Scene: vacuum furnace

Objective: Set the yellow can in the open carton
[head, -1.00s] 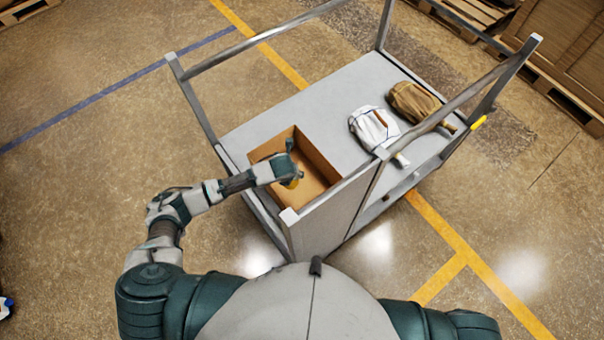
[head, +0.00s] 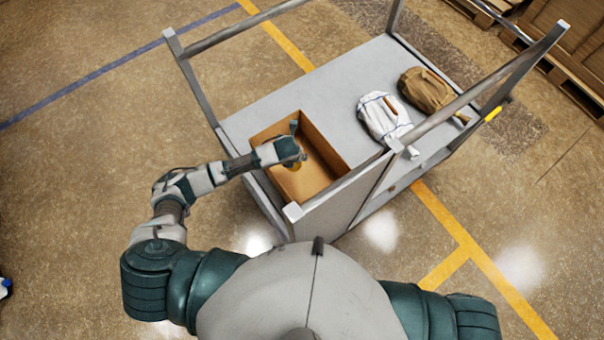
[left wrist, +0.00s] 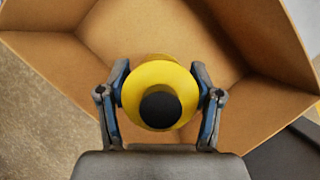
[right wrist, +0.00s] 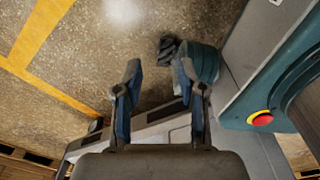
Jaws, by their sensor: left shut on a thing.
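The open carton (head: 327,150) is a brown box without a lid on the near left part of the grey cart's deck. My left gripper (head: 297,157) is over its opening, shut on the yellow can (left wrist: 158,92). In the left wrist view the can, with a black round end facing the camera, sits between the two fingers of the left gripper (left wrist: 160,98), and the carton's inner walls (left wrist: 55,62) surround it. I cannot tell whether the can touches the carton floor. My right gripper (right wrist: 158,90) is open and empty in the right wrist view, away from the carton.
The cart has upright posts and rails, with one rail (head: 345,185) along the carton's near right side. A white sack (head: 380,115) and a brown sack (head: 425,90) lie on the right of the deck (head: 325,90). The deck's middle is clear.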

